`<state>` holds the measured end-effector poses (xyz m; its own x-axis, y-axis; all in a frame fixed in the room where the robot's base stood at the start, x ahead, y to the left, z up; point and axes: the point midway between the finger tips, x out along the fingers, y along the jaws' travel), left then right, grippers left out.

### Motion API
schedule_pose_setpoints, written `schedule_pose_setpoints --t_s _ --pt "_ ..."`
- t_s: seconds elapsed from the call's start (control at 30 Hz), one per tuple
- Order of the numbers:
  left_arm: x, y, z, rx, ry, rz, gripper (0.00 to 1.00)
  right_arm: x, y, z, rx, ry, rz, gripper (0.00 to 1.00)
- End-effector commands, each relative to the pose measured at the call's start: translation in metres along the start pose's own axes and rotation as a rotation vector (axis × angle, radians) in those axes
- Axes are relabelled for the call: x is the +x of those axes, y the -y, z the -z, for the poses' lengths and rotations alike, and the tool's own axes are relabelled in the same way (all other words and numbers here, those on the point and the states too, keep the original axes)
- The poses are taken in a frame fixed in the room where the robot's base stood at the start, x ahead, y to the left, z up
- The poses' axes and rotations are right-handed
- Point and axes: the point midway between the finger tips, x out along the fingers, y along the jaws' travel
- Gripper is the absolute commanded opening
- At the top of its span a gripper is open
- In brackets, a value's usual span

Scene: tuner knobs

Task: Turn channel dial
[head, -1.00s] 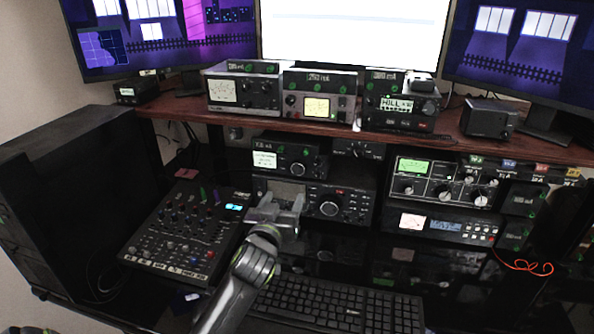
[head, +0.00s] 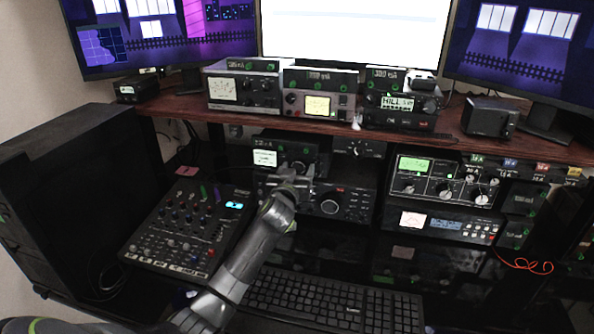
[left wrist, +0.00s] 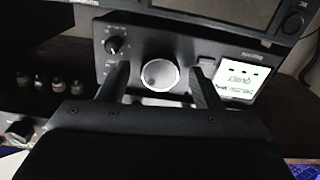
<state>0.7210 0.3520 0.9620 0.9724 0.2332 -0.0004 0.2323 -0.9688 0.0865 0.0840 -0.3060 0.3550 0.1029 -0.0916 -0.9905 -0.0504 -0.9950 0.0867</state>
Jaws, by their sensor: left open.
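A round dial with a silver face (left wrist: 160,74) sits on the front of a small black radio (head: 264,140) under the shelf. My left gripper (head: 294,178) is open in front of this radio. In the left wrist view its two dark fingers (left wrist: 160,88) stand on either side of the dial, with the dial between their tips. I cannot tell whether they touch it. The radio's lit white screen (left wrist: 240,78) lies beside the right finger, and a smaller black knob (left wrist: 115,45) is beyond the left one. In the head view the gripper partly hides the dial. My right gripper is out of view.
A larger radio with a big dial (head: 330,202) sits just below. A mixer (head: 185,232) stands to the left and a keyboard (head: 330,305) in front. More radios rest on the wooden shelf (head: 190,107) above. A meter unit (head: 440,182) stands at right.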

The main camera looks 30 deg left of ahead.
Motion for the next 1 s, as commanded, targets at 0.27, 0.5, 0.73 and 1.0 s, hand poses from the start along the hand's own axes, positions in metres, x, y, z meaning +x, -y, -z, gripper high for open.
schedule_pose_setpoints --t_s 0.27,0.5,0.73,1.0 --pt "0.0018 0.0001 0.0 0.0 0.0 0.0 0.59 0.0 -0.0007 -0.0006 0.0 0.001 -0.001 0.36" --pt "0.0017 0.0001 0.0 0.0 0.0 0.0 0.33 0.0 -0.0008 -0.0006 0.0 0.002 -0.001 0.36" --pt "0.0016 0.0001 -0.0001 0.001 0.0 0.0 0.15 -0.0001 -0.0008 -0.0004 0.0 0.001 -0.001 0.36" --pt "0.0016 -0.0001 0.0005 0.065 0.001 0.0 0.15 -0.0036 -0.0011 0.0002 -0.001 0.001 -0.001 0.36"
